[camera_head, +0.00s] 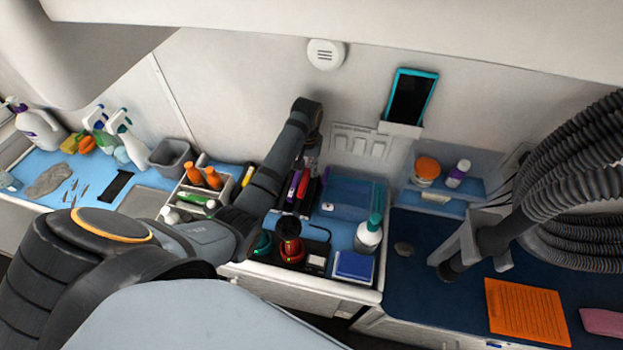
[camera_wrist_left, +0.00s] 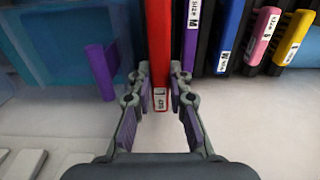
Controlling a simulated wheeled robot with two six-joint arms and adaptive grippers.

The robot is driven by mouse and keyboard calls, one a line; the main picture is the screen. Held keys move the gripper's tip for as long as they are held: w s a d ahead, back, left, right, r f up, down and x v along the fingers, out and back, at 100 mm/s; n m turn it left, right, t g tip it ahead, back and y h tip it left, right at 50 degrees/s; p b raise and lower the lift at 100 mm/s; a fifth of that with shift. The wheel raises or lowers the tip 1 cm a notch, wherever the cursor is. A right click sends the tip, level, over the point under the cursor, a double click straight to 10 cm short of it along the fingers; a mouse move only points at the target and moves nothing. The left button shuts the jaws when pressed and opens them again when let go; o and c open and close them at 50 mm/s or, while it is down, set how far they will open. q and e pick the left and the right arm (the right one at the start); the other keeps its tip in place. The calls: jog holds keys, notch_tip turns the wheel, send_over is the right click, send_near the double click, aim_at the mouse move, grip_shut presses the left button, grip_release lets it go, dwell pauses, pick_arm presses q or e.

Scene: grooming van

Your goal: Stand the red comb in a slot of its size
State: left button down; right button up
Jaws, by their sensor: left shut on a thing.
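The red comb (camera_wrist_left: 159,42) runs down the middle of the left wrist view, with a small white label near its lower end. My left gripper (camera_wrist_left: 160,84) is shut on that end, one finger on each side. In the head view my left gripper (camera_head: 312,142) is small and dark at the arm's end, above the rack area. A purple comb marked M (camera_wrist_left: 191,35) stands close to the right of the red one. Blue (camera_wrist_left: 230,32), pink (camera_wrist_left: 262,35) and yellow (camera_wrist_left: 292,38) combs stand further right in dark slots. I cannot tell whether the red comb sits in a slot.
A purple piece (camera_wrist_left: 101,72) stands left of the gripper. In the head view a pump bottle (camera_head: 368,235), a blue box (camera_head: 354,266) and a red-topped item (camera_head: 289,238) stand near the rack. A caddy (camera_head: 187,190) with orange bottles is left of it.

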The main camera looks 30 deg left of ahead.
pick_arm(q)
jog(key=shift+w+d+f+p, duration=0.15)
jog(key=shift+f, duration=1.05)
jog(key=shift+w+d+f+p, duration=0.15)
jog(key=shift+f+p, duration=0.05)
jog(key=shift+f, duration=0.95)
jog(key=shift+w+d+f+p, duration=0.15)
jog(key=shift+f, duration=1.05)
jog(key=shift+f, duration=0.15)
jog(key=c, duration=1.5)
grip_release()
jog(key=shift+c, duration=0.2)
notch_tip(320, 180, up, 12)
jog(key=b, duration=0.1)
jog(key=shift+r, duration=0.2)
